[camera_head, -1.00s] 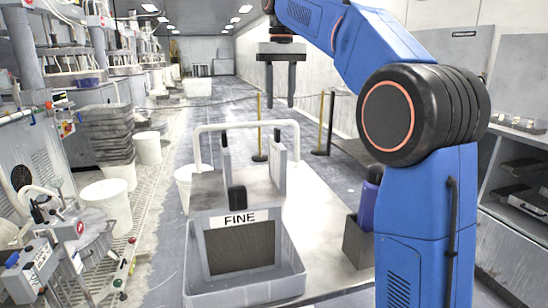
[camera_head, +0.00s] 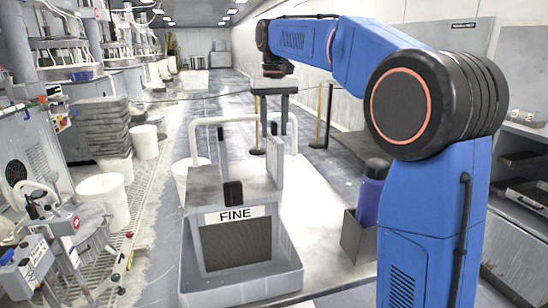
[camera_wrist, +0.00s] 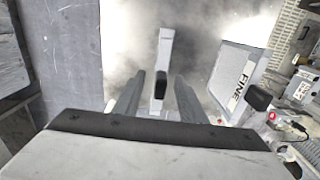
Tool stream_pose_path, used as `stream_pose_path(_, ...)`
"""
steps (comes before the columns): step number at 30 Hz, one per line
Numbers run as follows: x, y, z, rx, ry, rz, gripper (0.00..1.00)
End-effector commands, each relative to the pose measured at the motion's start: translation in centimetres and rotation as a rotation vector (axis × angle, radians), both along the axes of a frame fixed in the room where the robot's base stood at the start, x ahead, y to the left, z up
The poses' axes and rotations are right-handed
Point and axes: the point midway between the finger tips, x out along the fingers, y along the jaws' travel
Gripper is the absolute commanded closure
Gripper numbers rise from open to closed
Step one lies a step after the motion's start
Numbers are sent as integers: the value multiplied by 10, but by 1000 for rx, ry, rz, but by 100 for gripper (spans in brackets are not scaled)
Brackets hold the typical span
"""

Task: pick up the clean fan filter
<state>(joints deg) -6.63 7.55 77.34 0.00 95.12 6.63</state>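My gripper (camera_head: 274,132) points down over the far part of the white bench, its two fingers apart and empty. A thin pale upright panel (camera_head: 275,163) with a dark grip on top stands just below the fingers. In the wrist view a thin pale panel (camera_wrist: 165,47) with a black handle shows between the two open fingers; I see no finger closed on it. A grey filter box labelled FINE (camera_head: 238,248), with a dark mesh face and black handle, sits in a grey tray; its label also shows in the wrist view (camera_wrist: 241,88). Which one is the clean filter, I cannot tell.
Another thin upright panel (camera_head: 222,155) stands to the left. A pale rail (camera_head: 205,121) arches behind them. The grey tray (camera_head: 240,290) is at the bench front. A blue bottle (camera_head: 370,195) stands in a grey holder on the right. Several white buckets stand on the left.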

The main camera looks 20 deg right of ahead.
Motion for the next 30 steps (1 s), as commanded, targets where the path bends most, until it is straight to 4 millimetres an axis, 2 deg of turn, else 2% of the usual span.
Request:
stream_pose_path(5,0,0,-9,0,1,0,62)
stream_pose_path(16,0,0,-53,0,1,0,62)
stream_pose_path(25,0,0,-57,0,-1,0,62)
stream_pose_path(26,0,0,-57,0,-1,0,65)
stream_pose_path(30,0,0,-57,0,-1,0,98)
